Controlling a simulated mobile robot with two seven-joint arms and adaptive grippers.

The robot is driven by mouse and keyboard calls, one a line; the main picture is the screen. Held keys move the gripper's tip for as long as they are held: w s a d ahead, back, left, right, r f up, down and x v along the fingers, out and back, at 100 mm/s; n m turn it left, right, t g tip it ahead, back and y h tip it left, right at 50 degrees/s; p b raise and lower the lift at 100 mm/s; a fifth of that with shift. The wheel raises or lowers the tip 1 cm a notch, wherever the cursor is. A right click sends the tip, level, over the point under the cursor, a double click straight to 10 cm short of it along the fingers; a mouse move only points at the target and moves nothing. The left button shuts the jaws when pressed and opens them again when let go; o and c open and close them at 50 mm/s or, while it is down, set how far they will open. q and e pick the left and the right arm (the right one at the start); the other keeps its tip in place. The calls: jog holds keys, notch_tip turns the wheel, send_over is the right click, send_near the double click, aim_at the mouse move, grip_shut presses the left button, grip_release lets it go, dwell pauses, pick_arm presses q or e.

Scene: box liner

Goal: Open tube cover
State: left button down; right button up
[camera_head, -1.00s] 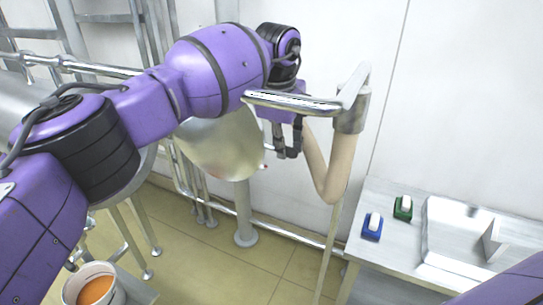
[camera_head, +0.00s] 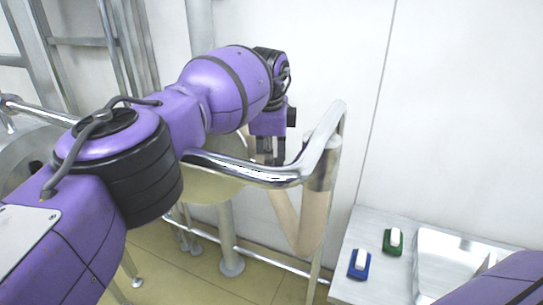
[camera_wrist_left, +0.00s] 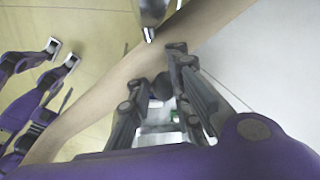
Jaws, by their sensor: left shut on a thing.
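A beige tube (camera_head: 302,222) hangs in a bend beneath a chrome bar, in the middle of the head view. In the left wrist view it runs as a long tan band (camera_wrist_left: 100,92) diagonally across the picture. My left gripper (camera_head: 270,150) points down behind the chrome bar, at the tube's upper left part. In the left wrist view its fingers (camera_wrist_left: 158,75) lie against the tube, and it is shut on it. The exact contact is partly hidden. No separate cover can be made out. My right gripper is out of view.
The curved chrome bar (camera_head: 245,172) passes just in front of my left gripper. A metal table (camera_head: 350,290) at lower right holds a blue switch box (camera_head: 359,265) and a green one (camera_head: 393,241). A floor pipe (camera_head: 229,240) stands behind the tube.

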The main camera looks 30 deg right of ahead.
pick_arm(q)
jog(key=shift+w, duration=0.1)
dwell(0.3)
jog(key=c, duration=1.6)
grip_release()
jog(key=shift+a, duration=0.1)
jog(key=shift+r, duration=0.1)
jog(key=r, duration=0.4)
jog(key=s+a+r, duration=0.1)
jog(key=r, duration=0.2)
jog(key=s+r, duration=0.1)
jog(key=r, duration=0.3)
jog(key=shift+a+r, duration=0.15)
jog(key=shift+r, duration=0.2)
